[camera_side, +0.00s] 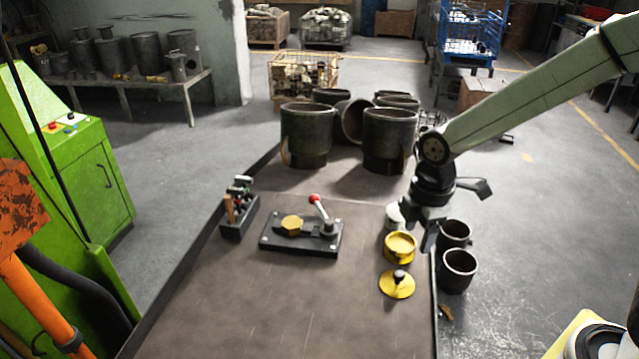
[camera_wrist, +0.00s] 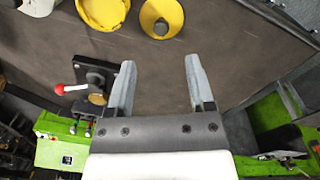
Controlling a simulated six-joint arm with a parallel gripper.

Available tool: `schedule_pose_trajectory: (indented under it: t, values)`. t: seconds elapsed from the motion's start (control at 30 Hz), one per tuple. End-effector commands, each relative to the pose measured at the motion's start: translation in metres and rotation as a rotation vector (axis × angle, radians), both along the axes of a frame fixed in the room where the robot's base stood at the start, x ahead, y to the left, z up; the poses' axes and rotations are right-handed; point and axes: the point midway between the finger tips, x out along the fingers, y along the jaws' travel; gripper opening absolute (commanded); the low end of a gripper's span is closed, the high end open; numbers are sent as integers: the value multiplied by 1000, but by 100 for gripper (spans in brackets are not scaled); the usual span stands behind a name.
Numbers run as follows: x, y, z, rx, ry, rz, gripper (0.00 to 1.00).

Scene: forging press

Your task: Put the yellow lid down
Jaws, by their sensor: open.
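The yellow lid (camera_side: 397,284) with a dark knob lies flat on the brown table, near its right edge. It also shows at the top of the wrist view (camera_wrist: 163,14). A round yellow container (camera_side: 400,247) stands just behind it, and shows left of the lid in the wrist view (camera_wrist: 102,11). My gripper (camera_side: 426,232) is above the table's right edge, near the container and apart from the lid. Its two fingers (camera_wrist: 158,75) are spread with nothing between them.
A dark fixture with a red-knobbed lever (camera_side: 301,236) and a small tool holder (camera_side: 239,212) stand left of the container. Two dark cups (camera_side: 459,271) are at the right. Large dark pots (camera_side: 306,135) stand at the back. The table's front (camera_side: 290,315) is clear.

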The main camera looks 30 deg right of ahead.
Motion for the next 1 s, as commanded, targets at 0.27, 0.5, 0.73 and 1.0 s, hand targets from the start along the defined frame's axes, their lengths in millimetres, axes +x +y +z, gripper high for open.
schedule_pose_trajectory:
  t: [0.27, 0.5, 0.73, 1.0]
  values:
    - [-20, -23, -9, 41, -66, -478, 68]
    - [-38, -40, -17, 100, -119, -891, 68]
    - [-51, -49, -21, 150, -152, -1170, 68]
    - [-54, -52, -23, 167, -159, -1253, 68]
